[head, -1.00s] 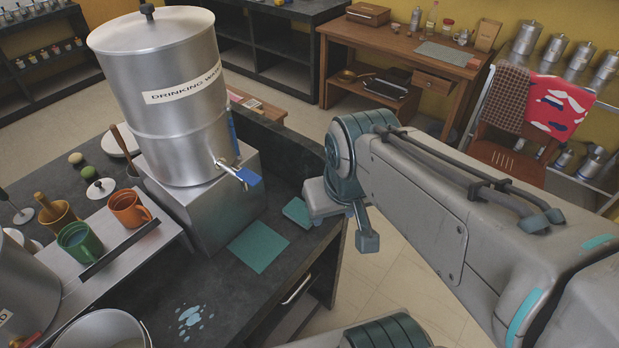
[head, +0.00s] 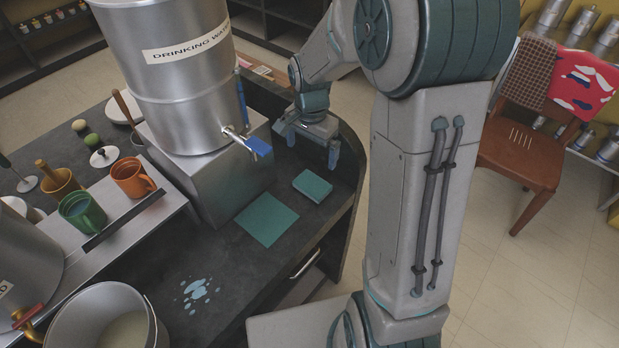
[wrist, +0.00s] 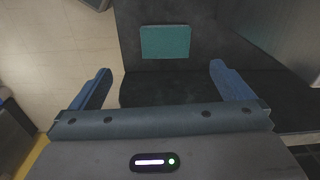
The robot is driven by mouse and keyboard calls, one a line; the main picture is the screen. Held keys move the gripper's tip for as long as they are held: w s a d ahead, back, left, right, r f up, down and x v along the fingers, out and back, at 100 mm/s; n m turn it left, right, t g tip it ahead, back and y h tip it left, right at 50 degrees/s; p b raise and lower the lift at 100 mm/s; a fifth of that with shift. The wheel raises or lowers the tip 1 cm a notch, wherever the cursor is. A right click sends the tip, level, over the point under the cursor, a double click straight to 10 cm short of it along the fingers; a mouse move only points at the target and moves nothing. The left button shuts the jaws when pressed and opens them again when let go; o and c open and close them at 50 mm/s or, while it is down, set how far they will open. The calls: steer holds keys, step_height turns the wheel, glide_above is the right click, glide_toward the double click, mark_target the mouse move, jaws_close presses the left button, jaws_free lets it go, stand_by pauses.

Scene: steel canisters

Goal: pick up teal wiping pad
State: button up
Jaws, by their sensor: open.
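The teal wiping pad (head: 312,186), a small thick block, lies flat on the dark counter near its right edge in the head view. A thin flat teal square (head: 267,219) lies just left of and nearer than it. My gripper (head: 312,150) is open and empty above the counter, beyond the pad and apart from it. In the wrist view, one teal rectangle, which looks like the pad (wrist: 165,42), lies ahead of the two spread blue fingers (wrist: 160,82), outside the gap between them.
A steel drinking water canister (head: 175,75) with a blue-handled tap (head: 257,146) stands on a metal block (head: 205,180) left of my gripper. A raised counter rim (head: 345,165) curves behind it. Cups (head: 131,178) and a bucket (head: 85,325) stand left. A pale spill (head: 195,292) lies in front.

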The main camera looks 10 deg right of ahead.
steer(key=w+f, duration=0.1)
steer(key=f, duration=0.1)
glide_above(311, 185)
steer(key=shift+m, duration=0.4)
steer(key=f, duration=0.8)
steer(key=shift+s+a+f+p, duration=0.1)
steer(key=shift+s+a+p, duration=0.2)
steer(key=shift+s+p, duration=0.1)
steer(key=shift+w+d+f+p, duration=0.15)
steer(key=shift+f+p, duration=0.05)
steer(key=shift+f, duration=0.5)
steer(key=shift+w+d+f+p, duration=0.15)
steer(key=shift+f+p, duration=0.1)
steer(key=shift+f, duration=0.5)
steer(key=shift+w+d+f+p, duration=0.1)
steer(key=shift+w+f+p, duration=0.1)
steer(key=shift+f, duration=1.05)
steer(key=shift+c, duration=0.3)
steer(key=c, duration=0.6)
